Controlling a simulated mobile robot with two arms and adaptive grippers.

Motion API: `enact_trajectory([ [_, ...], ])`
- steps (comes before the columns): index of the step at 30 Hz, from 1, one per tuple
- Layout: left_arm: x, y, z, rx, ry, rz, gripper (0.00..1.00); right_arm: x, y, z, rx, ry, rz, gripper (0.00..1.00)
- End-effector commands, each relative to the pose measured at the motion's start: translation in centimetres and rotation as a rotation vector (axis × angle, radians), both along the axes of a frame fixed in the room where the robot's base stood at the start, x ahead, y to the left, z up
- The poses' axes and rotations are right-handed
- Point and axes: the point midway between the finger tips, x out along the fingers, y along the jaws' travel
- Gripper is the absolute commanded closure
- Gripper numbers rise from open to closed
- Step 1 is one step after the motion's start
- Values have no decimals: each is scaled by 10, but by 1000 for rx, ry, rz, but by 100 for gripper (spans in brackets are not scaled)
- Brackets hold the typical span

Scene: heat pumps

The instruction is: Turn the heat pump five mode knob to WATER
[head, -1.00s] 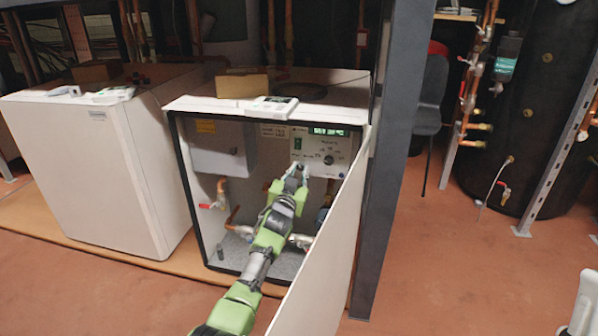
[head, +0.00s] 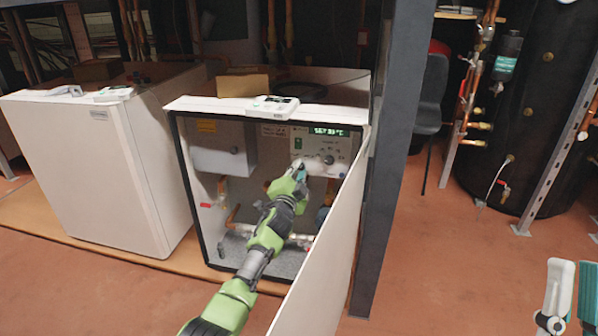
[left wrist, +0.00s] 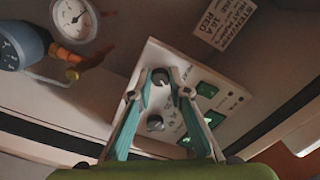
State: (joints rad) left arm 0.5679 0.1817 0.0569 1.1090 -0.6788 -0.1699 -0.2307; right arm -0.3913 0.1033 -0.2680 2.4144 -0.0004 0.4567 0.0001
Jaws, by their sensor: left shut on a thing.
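The heat pump's control panel (head: 321,146) is inside the open white cabinet, with a lit green display above and a round knob (head: 328,160) lower down. My left gripper (head: 318,169) is at the panel's lower edge. The left wrist view shows its teal fingers on either side of a dark knob (left wrist: 160,77), shut on it. A second knob (left wrist: 155,123) and green switches (left wrist: 207,90) are beside it. The knob labels are too small to read, so I cannot tell the setting. My right gripper (head: 576,268) is open and empty at the lower right.
The cabinet door (head: 325,255) stands open just right of my left arm. A dark post (head: 392,150) rises beyond it. Pipes and valves are below the panel. A second, closed white unit (head: 85,170) is at left.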

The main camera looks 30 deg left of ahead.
Motion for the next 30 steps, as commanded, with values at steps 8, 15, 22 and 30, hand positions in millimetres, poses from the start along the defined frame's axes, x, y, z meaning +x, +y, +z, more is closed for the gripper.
enact_trajectory([
  [8, 0, 0, -2, 84, 24, 0, 100, 0, 0, 0, 0, 0, 0, 86],
  [15, 0, 0, -2, 102, 30, -1, 100, 0, 0, 0, 0, 0, 0, 86],
  [22, 0, 0, -2, 102, 30, -1, 100, 0, 0, 0, 0, -1, 0, 86],
  [30, 0, 0, -1, 100, 28, 0, 66, 0, 0, 0, 0, -1, 0, 86],
])
